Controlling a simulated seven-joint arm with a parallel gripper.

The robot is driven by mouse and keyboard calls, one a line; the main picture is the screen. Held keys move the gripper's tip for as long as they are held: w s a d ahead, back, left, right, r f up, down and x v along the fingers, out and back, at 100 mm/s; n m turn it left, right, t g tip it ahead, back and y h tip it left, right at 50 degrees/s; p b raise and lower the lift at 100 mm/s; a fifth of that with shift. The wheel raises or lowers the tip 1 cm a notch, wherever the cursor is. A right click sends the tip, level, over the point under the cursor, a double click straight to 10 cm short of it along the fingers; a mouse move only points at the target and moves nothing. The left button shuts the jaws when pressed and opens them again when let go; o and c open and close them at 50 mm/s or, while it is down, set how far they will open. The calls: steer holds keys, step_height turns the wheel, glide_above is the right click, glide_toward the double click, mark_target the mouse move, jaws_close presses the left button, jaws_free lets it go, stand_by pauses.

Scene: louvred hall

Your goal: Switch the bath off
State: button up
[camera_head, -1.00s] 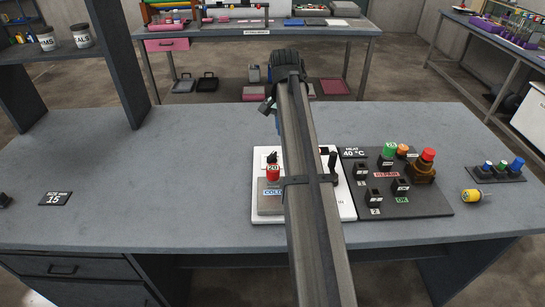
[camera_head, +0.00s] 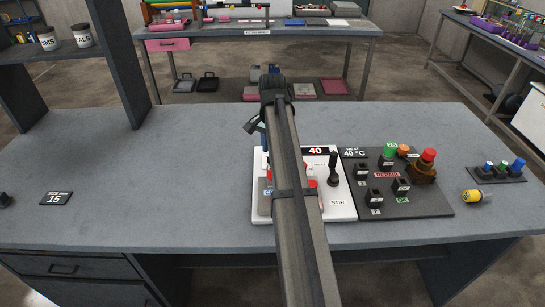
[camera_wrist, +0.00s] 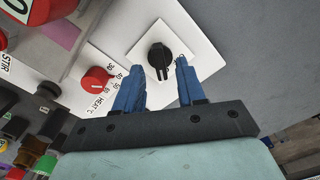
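The bath is a white unit (camera_head: 345,205) on the bench, with a red 40 display (camera_head: 316,151), a black upright lever (camera_head: 333,168) and a STIR label. My arm covers its middle and left. In the wrist view its white panel (camera_wrist: 205,70) carries a red HEAT knob (camera_wrist: 97,79) with a number scale and a black knob (camera_wrist: 162,58) on a pale square plate. My gripper (camera_wrist: 157,62) is open, its blue fingers pointing at the black knob, one on each side in the picture. I cannot tell its height above the knob. The blue fingers show partly in the head view (camera_head: 265,137).
Right of the bath lies a dark panel (camera_head: 395,208) with black switches, coloured buttons and a red-topped brown fitting (camera_head: 424,166). The bench's left is mostly clear.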

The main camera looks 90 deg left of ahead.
steer(key=shift+f, duration=1)
steer(key=shift+f, duration=0.15)
steer(key=shift+f, duration=0.3)
steer(key=shift+c, duration=0.2)
jaws_close()
steer(key=shift+d, duration=0.1)
stand_by(0.4)
